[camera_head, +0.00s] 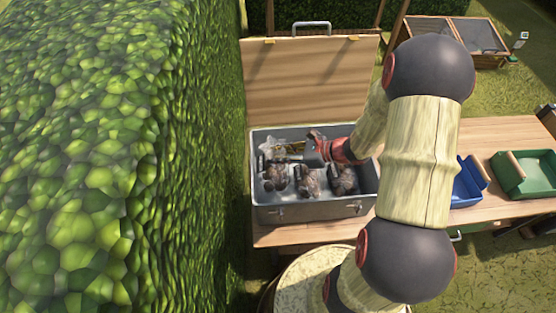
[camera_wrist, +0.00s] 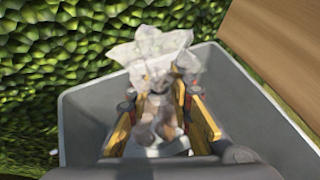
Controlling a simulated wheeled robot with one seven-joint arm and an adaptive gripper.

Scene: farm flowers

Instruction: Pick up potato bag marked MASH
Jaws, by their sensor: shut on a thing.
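Several clear bags of brown potatoes lie in an open grey box (camera_head: 313,212), among them a left bag (camera_head: 276,178), a middle bag (camera_head: 307,183) and a right bag (camera_head: 343,179). My gripper (camera_head: 300,147) is inside the box at its back. In the wrist view my gripper (camera_wrist: 165,115) has its yellow fingers shut on a potato bag (camera_wrist: 155,70), whose clear crumpled top sticks up past the fingers. The held bag's label cannot be read, so I cannot tell whether it is marked MASH. The bag's lower part is partly hidden between the fingers.
The box's wooden lid (camera_head: 308,78) stands open behind it. A tall hedge (camera_head: 90,150) is close on the left. A blue tray (camera_head: 466,184) and a green tray (camera_head: 524,175) sit on the wooden table (camera_head: 480,135) to the right.

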